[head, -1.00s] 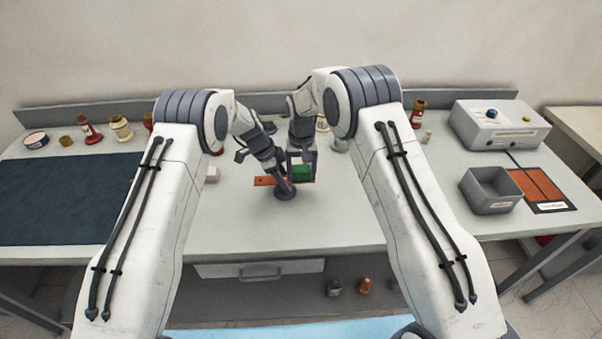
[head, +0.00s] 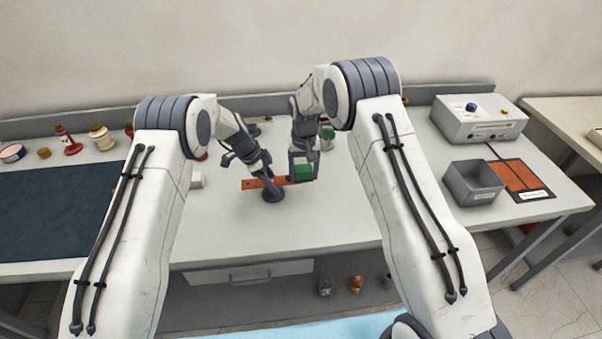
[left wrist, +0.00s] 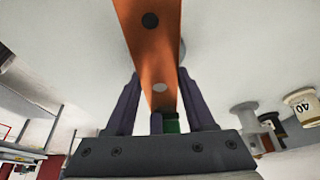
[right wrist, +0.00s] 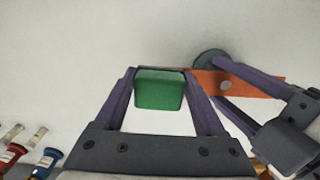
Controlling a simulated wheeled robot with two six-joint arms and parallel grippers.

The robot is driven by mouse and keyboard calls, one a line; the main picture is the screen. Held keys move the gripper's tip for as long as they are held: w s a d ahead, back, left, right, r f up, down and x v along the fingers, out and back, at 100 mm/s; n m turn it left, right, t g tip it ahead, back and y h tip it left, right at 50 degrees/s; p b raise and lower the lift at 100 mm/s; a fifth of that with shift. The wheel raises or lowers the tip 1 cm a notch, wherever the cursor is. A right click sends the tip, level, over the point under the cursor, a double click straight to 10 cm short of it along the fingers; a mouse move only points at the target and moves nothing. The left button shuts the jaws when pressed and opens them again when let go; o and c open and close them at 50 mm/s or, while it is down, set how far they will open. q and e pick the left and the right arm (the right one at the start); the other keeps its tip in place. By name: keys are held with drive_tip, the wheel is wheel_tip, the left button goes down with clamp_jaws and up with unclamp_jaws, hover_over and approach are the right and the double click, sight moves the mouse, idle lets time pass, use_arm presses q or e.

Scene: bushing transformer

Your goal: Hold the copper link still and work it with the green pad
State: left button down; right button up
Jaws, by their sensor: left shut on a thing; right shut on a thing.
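The copper link (head: 250,184) is a flat orange bar with round holes, lying level over a small dark round stand (head: 272,196). My left gripper (head: 266,186) is shut on the link; in the left wrist view the link (left wrist: 150,45) runs between its fingers. My right gripper (head: 303,166) is shut on the green pad (head: 304,173) at the link's right end. In the right wrist view the pad (right wrist: 158,92) sits between the fingers, beside the link (right wrist: 245,84). Whether pad and link touch, I cannot tell.
A grey open bin (head: 473,182) and an orange panel (head: 522,176) are at the right, below a grey box with a blue knob (head: 480,118). A dark mat (head: 45,210) covers the left. Several spools and bottles stand at the back. The front middle bench is clear.

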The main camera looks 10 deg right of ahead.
drive_tip(key=shift+r, duration=3)
drive_tip(key=shift+r, duration=0.1)
drive_tip(key=shift+r, duration=1.4)
drive_tip(key=shift+f, duration=0.1)
drive_tip(key=shift+f, duration=3.45)
drive_tip(key=shift+f, duration=0.95)
drive_tip(key=shift+a, duration=0.15)
